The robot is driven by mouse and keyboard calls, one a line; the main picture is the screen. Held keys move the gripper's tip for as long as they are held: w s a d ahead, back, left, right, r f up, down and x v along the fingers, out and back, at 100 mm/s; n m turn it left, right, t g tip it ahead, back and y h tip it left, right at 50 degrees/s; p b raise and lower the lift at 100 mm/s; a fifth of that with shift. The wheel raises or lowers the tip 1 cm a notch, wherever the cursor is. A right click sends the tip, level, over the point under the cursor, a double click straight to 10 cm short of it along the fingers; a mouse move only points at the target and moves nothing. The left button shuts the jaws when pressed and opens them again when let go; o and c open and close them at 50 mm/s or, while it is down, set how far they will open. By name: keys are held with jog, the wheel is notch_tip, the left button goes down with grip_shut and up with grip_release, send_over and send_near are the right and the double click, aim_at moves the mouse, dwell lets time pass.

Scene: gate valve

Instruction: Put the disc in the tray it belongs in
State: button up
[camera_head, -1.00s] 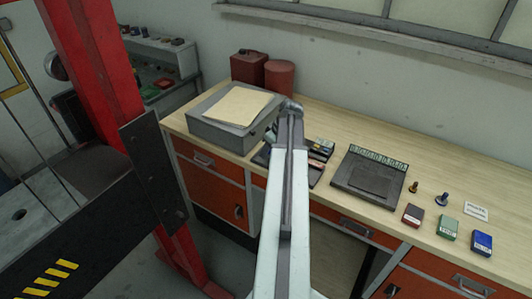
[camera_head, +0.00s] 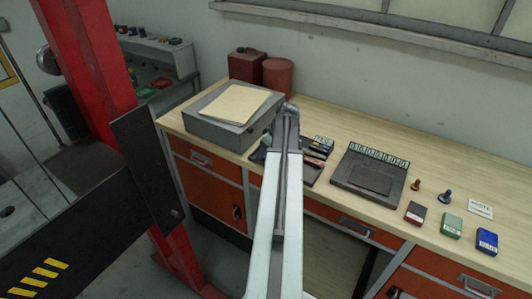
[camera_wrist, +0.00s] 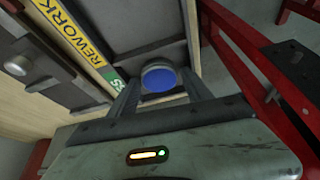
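The disc (camera_wrist: 158,78) has a blue face and a grey rim in the wrist view. My gripper (camera_wrist: 161,80) has one finger on each side of the disc, apparently touching it, so it looks shut on the disc. Behind it is a dark grey tray surface (camera_wrist: 148,42) with a yellow "REWORK" label (camera_wrist: 70,30) and a green label (camera_wrist: 114,84) along one edge. In the head view, my arm hides the gripper and disc. Dark trays (camera_head: 311,172) show partly around the arm's end on the bench.
A grey box with paper (camera_head: 222,112) stands left of my arm. A black stand (camera_head: 368,181) lies to the right. Beyond it are bolts (camera_head: 445,197) and red (camera_head: 415,213), green (camera_head: 451,226) and blue (camera_head: 487,240) boxes. A red post (camera_head: 92,75) stands at left.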

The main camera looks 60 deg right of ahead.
jog(key=shift+r, duration=0.1)
jog(key=shift+r+p, duration=0.2)
jog(key=shift+p, duration=0.1)
jog(key=p+v, duration=1)
jog(key=v, duration=0.1)
jog(key=shift+s+r+p, duration=0.2)
jog(key=shift+r+p, duration=0.05)
jog(key=shift+p, duration=0.1)
